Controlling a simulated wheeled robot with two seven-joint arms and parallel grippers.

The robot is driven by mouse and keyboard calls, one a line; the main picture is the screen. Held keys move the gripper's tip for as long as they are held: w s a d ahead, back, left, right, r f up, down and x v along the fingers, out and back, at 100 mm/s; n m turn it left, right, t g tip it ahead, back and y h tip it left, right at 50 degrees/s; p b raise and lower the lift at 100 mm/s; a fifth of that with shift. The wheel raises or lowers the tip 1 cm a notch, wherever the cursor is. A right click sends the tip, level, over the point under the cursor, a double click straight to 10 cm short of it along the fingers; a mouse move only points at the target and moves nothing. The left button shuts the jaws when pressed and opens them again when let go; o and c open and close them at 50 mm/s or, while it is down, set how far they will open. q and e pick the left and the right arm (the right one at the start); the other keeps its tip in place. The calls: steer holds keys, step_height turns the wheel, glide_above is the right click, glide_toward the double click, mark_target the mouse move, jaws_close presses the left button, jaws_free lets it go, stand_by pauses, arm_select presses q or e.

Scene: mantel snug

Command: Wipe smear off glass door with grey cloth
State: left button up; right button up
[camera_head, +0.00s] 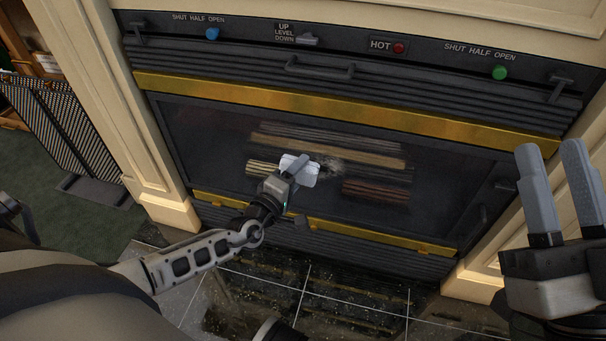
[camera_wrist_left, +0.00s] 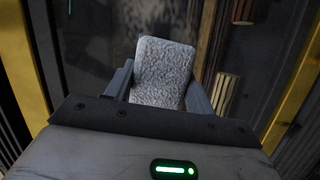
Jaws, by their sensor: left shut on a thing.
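The grey cloth (camera_head: 305,176) is a small light pad in my left gripper (camera_head: 293,172), held up at the dark glass door (camera_head: 210,140). In the left wrist view the cloth (camera_wrist_left: 164,72) looks speckled grey and sits between both fingers of the left gripper (camera_wrist_left: 163,88). I cannot tell whether the cloth touches the glass. A pale smear (camera_head: 332,165) shows on the glass just right of the cloth; part of it may be hidden behind the cloth. My right gripper (camera_head: 556,165) is at the right edge, its two fingers apart and nothing between them.
Logs (camera_head: 375,191) lie behind the glass. Brass bars run above (camera_head: 330,107) and below the door. Above are a blue knob (camera_head: 212,34), a red HOT light (camera_head: 398,48) and a green knob (camera_head: 499,72). A woven screen (camera_head: 70,130) stands left.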

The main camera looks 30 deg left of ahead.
mark_target(282, 167)
arm_select(q)
steer(key=shift+s+a+b, duration=0.2)
steer(key=shift+a+b, duration=0.15)
steer(key=shift+a, duration=1.2)
steer(key=shift+a+r+p, duration=0.1)
steer(key=shift+r+p, duration=0.2)
steer(key=shift+r, duration=0.05)
steer(key=shift+r+p, duration=0.65)
steer(key=shift+r, duration=0.05)
steer(key=shift+w+d+p, duration=0.2)
steer(key=shift+d+p, duration=0.2)
steer(key=shift+d, duration=0.95)
steer(key=shift+w+d+f+p, duration=0.1)
steer(key=shift+w+d+p, duration=0.1)
steer(key=shift+d, duration=0.5)
steer(key=shift+w+d+f+p, duration=0.1)
steer(key=shift+d+p, duration=0.05)
steer(key=shift+d, duration=0.55)
steer(key=shift+w+d+r+p, duration=0.1)
steer(key=shift+w+d+p, duration=0.2)
steer(key=shift+d, duration=0.8)
steer(key=shift+w+d+r+p, duration=0.1)
steer(key=shift+w+d, duration=0.25)
steer(key=shift+d, duration=0.7)
steer(key=shift+w+d, duration=0.25)
steer(key=shift+d, duration=0.8)
steer(key=shift+w+d, duration=0.2)
steer(key=shift+d, duration=0.85)
steer(key=shift+p, duration=0.3)
